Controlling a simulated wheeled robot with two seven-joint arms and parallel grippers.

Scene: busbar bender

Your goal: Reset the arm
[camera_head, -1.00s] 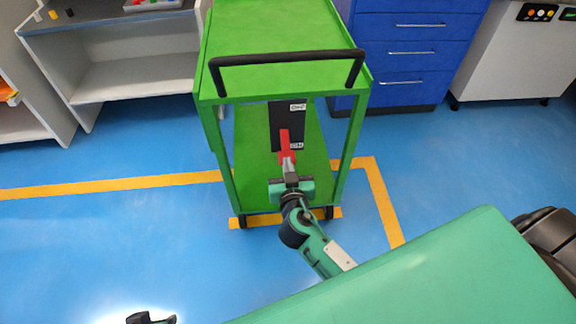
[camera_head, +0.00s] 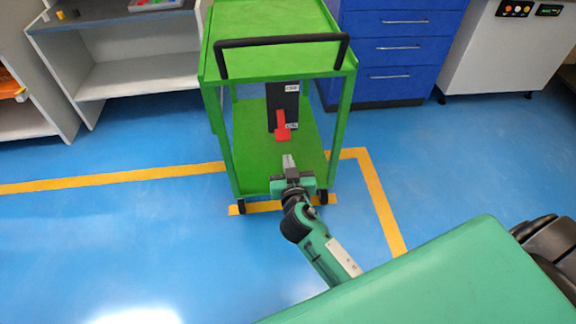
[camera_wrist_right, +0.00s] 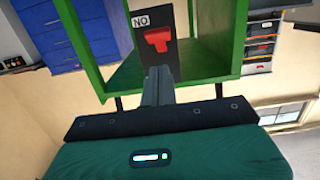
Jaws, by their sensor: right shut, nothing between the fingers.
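A red lever (camera_head: 283,127) sits on a black switch panel (camera_head: 284,96) inside the green cart. Its grip is at the lower part of the panel, and small white labels lie above and beside it. My right gripper (camera_head: 289,160) is in front of the cart's open front, shut and empty, with its fingertips a little short of the lever. In the right wrist view the shut fingers (camera_wrist_right: 158,86) point at the panel (camera_wrist_right: 158,66) and the red lever (camera_wrist_right: 157,40), with a gap between. A label there reads "NO". My left gripper is out of view.
The green cart (camera_head: 268,15) has a black handle (camera_head: 282,40) and posts on both sides of the opening. Blue drawers (camera_head: 395,50) and a white cabinet (camera_head: 500,55) stand behind right, shelves (camera_head: 135,73) behind left. Blue floor is clear at left.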

